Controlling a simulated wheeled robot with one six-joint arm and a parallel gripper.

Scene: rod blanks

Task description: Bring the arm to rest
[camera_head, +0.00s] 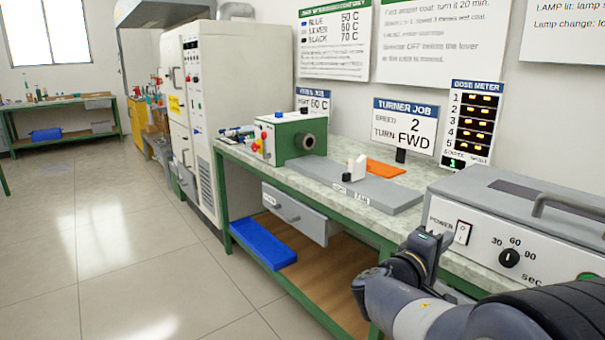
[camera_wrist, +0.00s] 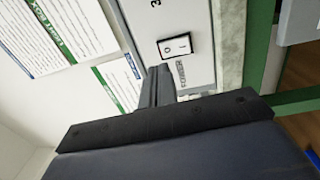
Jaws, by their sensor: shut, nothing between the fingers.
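My gripper (camera_head: 436,240) is at the lower right of the head view, just left of the grey box with the power switch (camera_head: 463,233). In the wrist view my gripper (camera_wrist: 158,72) is shut, its fingers together with nothing between them. The fingertips point toward the box's front, near the power switch (camera_wrist: 175,46); I cannot tell whether they touch it. My arm reaches in from the lower right, in front of the bench.
The grey box (camera_head: 520,215) has a timer knob (camera_head: 509,258). A drawer (camera_head: 295,214) sits below. The floor (camera_head: 110,240) at left is clear.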

